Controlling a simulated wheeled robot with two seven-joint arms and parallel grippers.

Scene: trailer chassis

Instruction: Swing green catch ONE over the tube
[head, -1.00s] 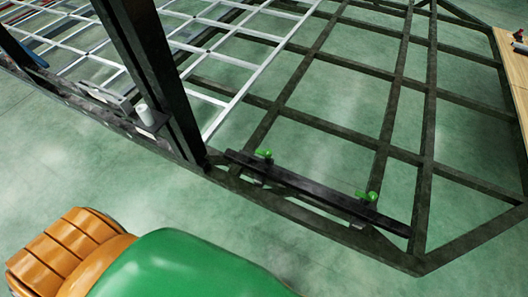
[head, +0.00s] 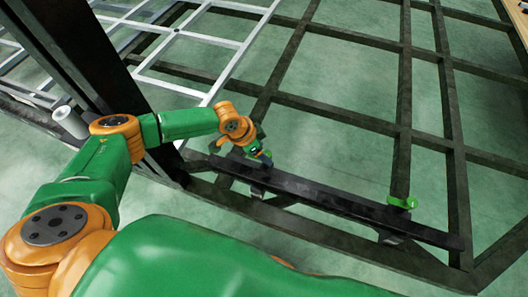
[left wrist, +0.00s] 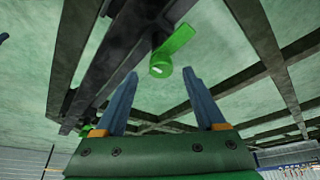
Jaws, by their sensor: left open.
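The tube is a long dark bar (head: 325,198) lying along the chassis edge; it also shows in the left wrist view (left wrist: 120,55). A green catch (head: 403,202) stands near its right end in the head view. Another green catch (left wrist: 174,46) shows in the left wrist view, just beyond and between my fingertips. My left gripper (head: 265,158) is at the tube's left end in the head view and mostly hides the catch there. Its blue fingers (left wrist: 160,74) are apart with nothing gripped. I cannot tell which catch is ONE. My right gripper is not in view.
A dark upright post (head: 85,75) stands left of the tube, close to my left arm. Dark chassis beams (head: 405,95) and a pale metal grid (head: 190,85) lie beyond. A white cylinder (head: 70,122) sits by the post. Green floor shows between the beams.

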